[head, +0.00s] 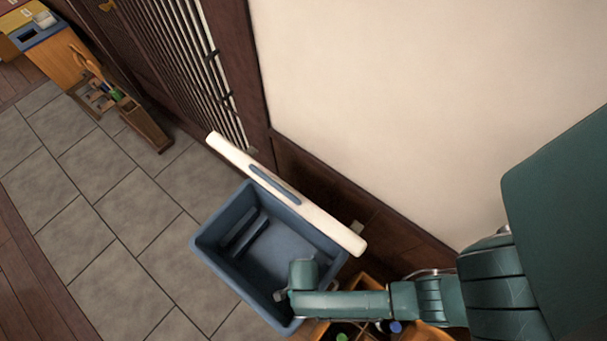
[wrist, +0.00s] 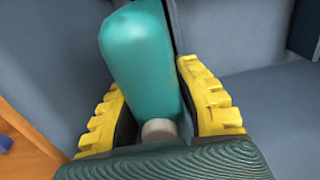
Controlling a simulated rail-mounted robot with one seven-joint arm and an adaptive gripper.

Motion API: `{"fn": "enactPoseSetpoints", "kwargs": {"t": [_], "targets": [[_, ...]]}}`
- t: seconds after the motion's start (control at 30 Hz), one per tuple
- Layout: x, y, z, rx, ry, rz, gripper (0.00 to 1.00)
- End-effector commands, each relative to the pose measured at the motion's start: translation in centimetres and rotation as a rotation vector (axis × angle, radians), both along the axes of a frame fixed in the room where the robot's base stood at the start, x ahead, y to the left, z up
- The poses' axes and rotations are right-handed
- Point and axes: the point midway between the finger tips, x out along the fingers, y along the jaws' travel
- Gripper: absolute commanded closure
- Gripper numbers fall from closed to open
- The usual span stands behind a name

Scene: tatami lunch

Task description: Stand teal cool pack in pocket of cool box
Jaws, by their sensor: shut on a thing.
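The teal cool pack (wrist: 137,55) is a smooth rounded block with a pale cap at its near end. My gripper (wrist: 152,85) is shut on it, one yellow ridged finger on each side. In the head view my gripper (head: 281,295) is over the near right part of the cool box, and the pack is hidden there. The cool box (head: 222,270) is an open blue-grey tub with its white lid (head: 325,223) raised at the back. A darker divider along its left inner side (head: 243,233) looks like the pocket; it appears empty. Whether the pack touches the box is unclear.
An orange crate (head: 375,283) with bottles stands close to the right of the box, under my arm; its edge shows in the wrist view (wrist: 22,148). A wall stands behind. A wooden caddy (head: 140,122) is at far left. The tiled floor to the left is clear.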

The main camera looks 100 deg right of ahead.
Motion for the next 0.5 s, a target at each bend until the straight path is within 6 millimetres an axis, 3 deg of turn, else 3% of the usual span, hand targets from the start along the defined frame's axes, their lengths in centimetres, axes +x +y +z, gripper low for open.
{"fn": "enactPoseSetpoints", "kwargs": {"t": [0.17,0.5], "targets": [[0.1,0.0,0.0,-0.001,-0.002,0.000,1.00],[0.2,0.0,-2.1,-0.001,-0.003,0.000,1.00]]}}
